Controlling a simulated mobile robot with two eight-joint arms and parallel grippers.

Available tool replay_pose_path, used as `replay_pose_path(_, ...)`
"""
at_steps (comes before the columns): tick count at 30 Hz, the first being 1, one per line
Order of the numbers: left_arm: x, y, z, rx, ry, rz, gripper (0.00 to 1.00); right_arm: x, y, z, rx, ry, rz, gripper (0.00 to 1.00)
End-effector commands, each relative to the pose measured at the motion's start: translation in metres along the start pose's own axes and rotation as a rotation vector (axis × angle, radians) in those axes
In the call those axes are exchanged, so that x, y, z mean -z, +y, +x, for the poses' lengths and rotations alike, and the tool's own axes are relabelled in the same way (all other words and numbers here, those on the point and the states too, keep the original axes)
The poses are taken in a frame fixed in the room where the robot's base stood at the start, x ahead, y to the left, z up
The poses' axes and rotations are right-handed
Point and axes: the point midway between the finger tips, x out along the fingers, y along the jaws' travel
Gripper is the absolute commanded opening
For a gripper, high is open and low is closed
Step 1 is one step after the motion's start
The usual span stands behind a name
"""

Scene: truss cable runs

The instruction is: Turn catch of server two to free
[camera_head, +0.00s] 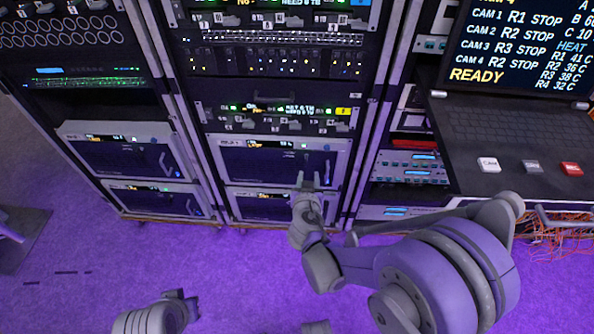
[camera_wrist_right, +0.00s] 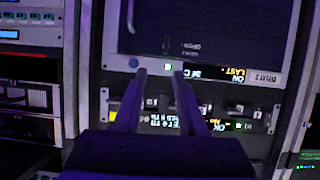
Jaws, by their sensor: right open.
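A server unit (camera_head: 278,118) with lit displays and a row of small dark catches sits in the middle rack. It also shows, upside down, in the right wrist view (camera_wrist_right: 190,115). Its label and catch positions are too small to read, so I cannot tell which catch is server two's. My right gripper (camera_head: 309,181) is open and empty in front of the panel below that unit.
A dark-fronted panel (camera_head: 275,162) with an upright handle (camera_head: 327,168) is right behind my right gripper. A console with a keyboard (camera_head: 486,130) and colored keys stands to the right. Orange cables (camera_head: 558,240) hang below it.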

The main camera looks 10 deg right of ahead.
Motion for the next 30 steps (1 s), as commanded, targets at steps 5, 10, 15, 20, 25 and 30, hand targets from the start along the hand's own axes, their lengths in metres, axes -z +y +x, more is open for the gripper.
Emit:
replay_pose_path(5, -0.003, 0.000, 0.009, 0.000, -0.003, 0.000, 0.00, -0.010, -0.010, 0.014, 0.016, 0.024, 0.008, 0.41)
replay_pose_path(10, -0.004, 0.000, 0.012, 0.000, -0.005, 0.000, 0.00, -0.009, -0.009, 0.037, 0.015, 0.024, 0.010, 0.41)
replay_pose_path(15, -0.007, 0.000, 0.019, 0.000, -0.007, 0.000, 0.00, -0.009, -0.010, 0.071, 0.015, 0.023, 0.009, 0.41)
replay_pose_path(20, -0.009, 0.000, 0.024, 0.000, -0.009, 0.000, 0.00, -0.008, -0.010, 0.097, 0.015, 0.023, 0.009, 0.41)
replay_pose_path(25, -0.010, 0.000, 0.027, 0.000, -0.010, 0.000, 0.00, -0.007, -0.010, 0.113, 0.015, 0.023, 0.009, 0.41)
replay_pose_path(30, -0.010, 0.000, 0.027, 0.000, -0.010, 0.000, 0.00, -0.006, -0.010, 0.117, 0.015, 0.023, 0.009, 0.41)
